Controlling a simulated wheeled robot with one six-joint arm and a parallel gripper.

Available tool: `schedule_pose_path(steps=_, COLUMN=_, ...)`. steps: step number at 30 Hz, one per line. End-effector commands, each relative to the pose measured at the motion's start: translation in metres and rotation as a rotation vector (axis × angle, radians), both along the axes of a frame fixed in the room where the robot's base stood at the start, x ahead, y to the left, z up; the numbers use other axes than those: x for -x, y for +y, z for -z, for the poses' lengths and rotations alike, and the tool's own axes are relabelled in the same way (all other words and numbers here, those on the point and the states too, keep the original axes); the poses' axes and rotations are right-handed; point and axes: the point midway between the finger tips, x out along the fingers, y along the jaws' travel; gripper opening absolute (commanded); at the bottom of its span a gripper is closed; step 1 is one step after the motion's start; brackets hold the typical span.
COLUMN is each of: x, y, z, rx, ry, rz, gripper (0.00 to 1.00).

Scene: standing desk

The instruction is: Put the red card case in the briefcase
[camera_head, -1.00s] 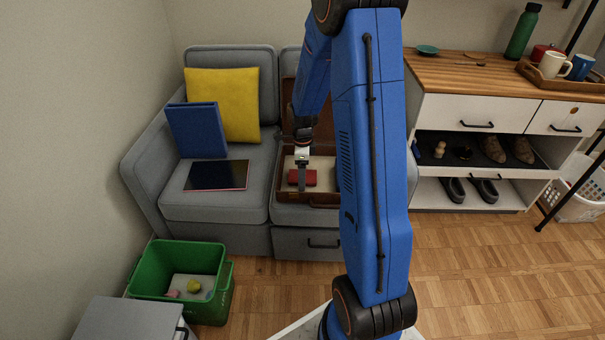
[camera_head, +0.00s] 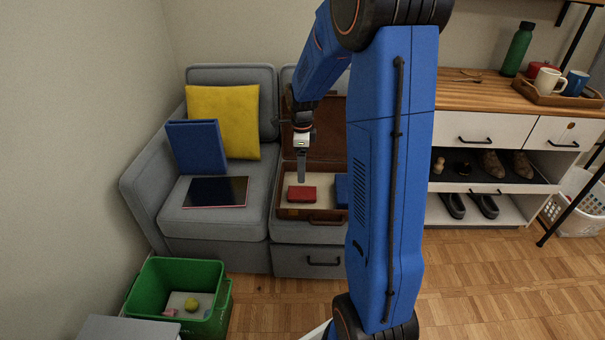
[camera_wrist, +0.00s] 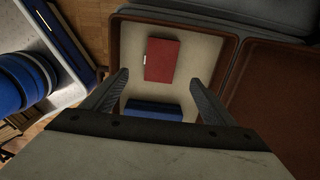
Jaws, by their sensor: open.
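The red card case (camera_head: 301,193) lies flat inside the open brown briefcase (camera_head: 312,214) on the sofa seat. In the wrist view the red card case (camera_wrist: 162,60) rests on the pale lining, apart from the briefcase walls. My gripper (camera_head: 301,180) is above the briefcase, behind and over the case in the head view. In the wrist view its two fingers (camera_wrist: 160,92) are spread wide with nothing between them touching. A blue item (camera_wrist: 153,110) also lies in the briefcase, partly hidden by my arm in the head view.
A yellow cushion (camera_head: 222,121), a blue folder (camera_head: 196,147) and a dark tablet-like item (camera_head: 216,192) are on the left sofa seat. A green bin (camera_head: 180,265) holding small items stands on the floor. A wooden-topped cabinet (camera_head: 470,98) with shoes stands at right.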

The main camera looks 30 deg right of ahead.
Motion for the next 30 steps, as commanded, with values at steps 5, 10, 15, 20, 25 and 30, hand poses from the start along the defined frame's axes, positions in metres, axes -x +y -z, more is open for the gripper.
schedule_pose_path(steps=5, x=0.009, y=0.009, z=-0.018, rx=0.006, ry=-0.017, rz=-0.078, gripper=0.80)
schedule_pose_path(steps=10, x=0.035, y=0.033, z=-0.055, rx=0.026, ry=-0.060, rz=-0.307, gripper=0.80)
schedule_pose_path(steps=15, x=0.070, y=0.058, z=-0.089, rx=0.056, ry=-0.102, rz=-0.578, gripper=0.80)
schedule_pose_path(steps=20, x=0.106, y=0.080, z=-0.116, rx=0.095, ry=-0.140, rz=-0.830, gripper=0.80)
schedule_pose_path(steps=25, x=0.146, y=0.101, z=-0.138, rx=0.145, ry=-0.174, rz=-1.095, gripper=0.80)
schedule_pose_path(steps=30, x=0.187, y=0.118, z=-0.153, rx=0.205, ry=-0.202, rz=-1.360, gripper=0.80)
